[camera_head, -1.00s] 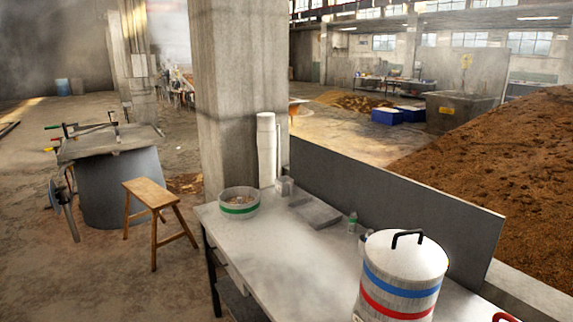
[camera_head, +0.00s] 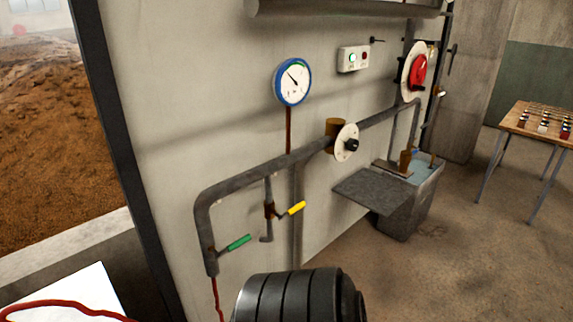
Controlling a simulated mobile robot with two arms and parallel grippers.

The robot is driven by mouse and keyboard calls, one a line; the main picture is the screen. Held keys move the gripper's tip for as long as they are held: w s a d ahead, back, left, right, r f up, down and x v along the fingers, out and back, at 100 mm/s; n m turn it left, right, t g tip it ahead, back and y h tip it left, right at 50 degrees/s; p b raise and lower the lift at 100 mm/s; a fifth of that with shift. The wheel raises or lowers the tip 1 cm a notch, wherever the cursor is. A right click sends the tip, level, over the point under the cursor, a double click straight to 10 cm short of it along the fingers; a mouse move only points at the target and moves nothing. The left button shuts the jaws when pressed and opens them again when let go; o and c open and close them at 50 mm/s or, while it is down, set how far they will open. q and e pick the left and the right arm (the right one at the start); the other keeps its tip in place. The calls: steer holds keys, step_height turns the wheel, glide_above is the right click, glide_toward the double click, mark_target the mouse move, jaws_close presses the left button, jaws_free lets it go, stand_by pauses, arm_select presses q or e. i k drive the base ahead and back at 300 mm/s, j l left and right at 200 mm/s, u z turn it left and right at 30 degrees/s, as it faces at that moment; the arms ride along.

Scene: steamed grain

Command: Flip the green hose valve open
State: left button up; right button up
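The green hose valve handle (camera_head: 237,243) sits low on the left drop of the grey wall pipe (camera_head: 208,225), sticking out to the right and slightly up. A red hose (camera_head: 217,300) hangs from the pipe end just below it. A dark ribbed cylindrical part (camera_head: 290,296), which looks like one of my arm links, fills the bottom middle, below and right of the green handle and apart from it. No gripper fingers show in this view.
A yellow-handled valve (camera_head: 292,210) is right of the green one. A blue-rimmed gauge (camera_head: 292,82), a black-knobbed dial (camera_head: 346,143) and a red wheel (camera_head: 417,77) are on the wall. A metal basin (camera_head: 410,205) stands on the floor. A white surface (camera_head: 85,290) is lower left.

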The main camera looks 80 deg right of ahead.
mark_target(246, 238)
steer(key=z, duration=2.15)
